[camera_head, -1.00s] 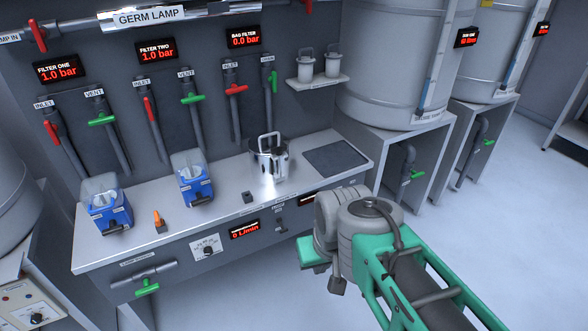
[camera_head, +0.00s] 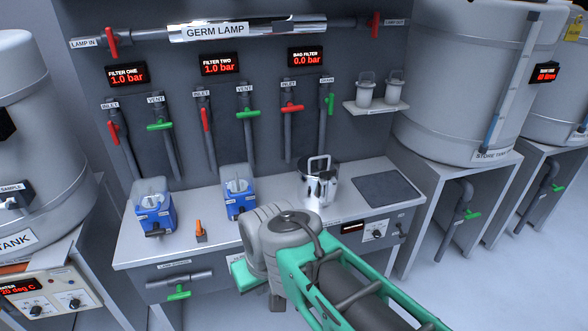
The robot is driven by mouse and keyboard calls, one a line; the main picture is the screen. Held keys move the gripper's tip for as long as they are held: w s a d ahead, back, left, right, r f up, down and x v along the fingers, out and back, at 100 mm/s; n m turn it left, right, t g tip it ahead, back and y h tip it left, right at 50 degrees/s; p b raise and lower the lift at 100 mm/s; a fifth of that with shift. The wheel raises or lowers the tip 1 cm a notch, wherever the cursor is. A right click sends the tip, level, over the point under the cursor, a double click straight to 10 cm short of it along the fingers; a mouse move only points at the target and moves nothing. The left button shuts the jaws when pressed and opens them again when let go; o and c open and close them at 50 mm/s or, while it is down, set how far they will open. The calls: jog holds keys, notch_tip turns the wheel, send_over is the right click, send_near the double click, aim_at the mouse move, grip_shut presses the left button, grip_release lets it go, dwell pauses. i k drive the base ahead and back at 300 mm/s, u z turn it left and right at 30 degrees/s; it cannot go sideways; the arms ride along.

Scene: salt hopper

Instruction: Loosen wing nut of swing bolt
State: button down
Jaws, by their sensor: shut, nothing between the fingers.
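I cannot make out a swing bolt or a wing nut in this view. A shiny steel pot (camera_head: 318,186) with an upright loop handle stands on the bench, below the bag filter display; any small fasteners on it are too small to tell. My green and grey arm reaches in from the lower right, in front of the bench. Its grey joint hides part of the bench front. My gripper does not show.
The bench (camera_head: 140,248) also holds two blue boxes (camera_head: 154,209) (camera_head: 239,198), an orange-handled item (camera_head: 201,232) and a dark mat (camera_head: 384,188). Valve pipes line the wall behind. Tanks stand left and right. Floor is clear at lower right.

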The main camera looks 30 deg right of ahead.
aim_at(326, 175)
jog(key=u, duration=0.1)
jog(key=i, duration=1)
jog(key=z, duration=0.6)
